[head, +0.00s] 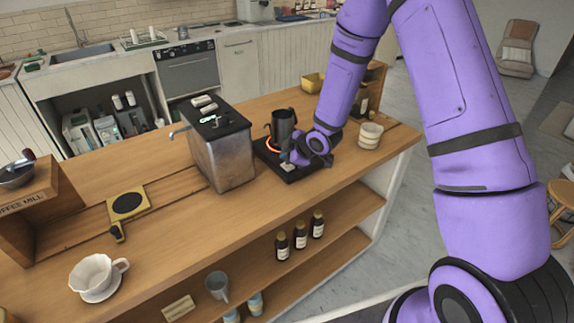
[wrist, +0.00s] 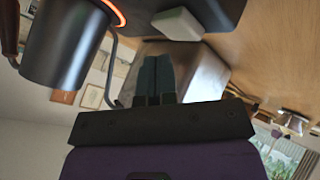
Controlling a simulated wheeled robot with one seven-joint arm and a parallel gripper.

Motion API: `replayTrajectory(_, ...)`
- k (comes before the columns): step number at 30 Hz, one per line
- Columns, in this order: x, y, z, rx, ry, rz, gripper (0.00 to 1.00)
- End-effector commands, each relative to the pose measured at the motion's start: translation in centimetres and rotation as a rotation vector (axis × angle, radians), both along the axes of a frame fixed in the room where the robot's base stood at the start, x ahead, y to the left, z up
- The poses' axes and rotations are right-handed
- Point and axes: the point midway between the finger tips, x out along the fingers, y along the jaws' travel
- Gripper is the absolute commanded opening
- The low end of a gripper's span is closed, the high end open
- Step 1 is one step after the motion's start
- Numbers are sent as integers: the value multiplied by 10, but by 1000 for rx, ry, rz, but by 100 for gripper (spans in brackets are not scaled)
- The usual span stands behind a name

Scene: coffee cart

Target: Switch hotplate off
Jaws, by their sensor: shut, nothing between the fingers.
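The hotplate (head: 263,152) is a flat black plate on the wooden counter, with a ring glowing orange on it. A dark metal jug (head: 283,122) stands on it; the jug also shows large at the left of the wrist view (wrist: 65,45). A pale switch block (wrist: 178,24) sits at the hotplate's edge in the wrist view. My gripper (wrist: 155,60) is shut and empty, its fingertips close to the switch with a small gap in the picture. In the head view my gripper (head: 292,159) is low over the hotplate's front right, beside the jug; its fingertips are hard to make out.
A metal boiler box (head: 222,150) stands left of the hotplate. Stacked pale cups (head: 370,135) stand to the right, and a yellow container (head: 313,82) is behind. Syrup bottles (head: 300,236) are on the shelf below.

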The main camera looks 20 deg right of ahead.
Motion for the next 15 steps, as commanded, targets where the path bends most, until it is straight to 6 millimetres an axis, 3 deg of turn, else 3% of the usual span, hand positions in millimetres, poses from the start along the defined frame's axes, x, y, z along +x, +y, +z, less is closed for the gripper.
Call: replayTrajectory(15,0,0,-8,0,0,0,0)
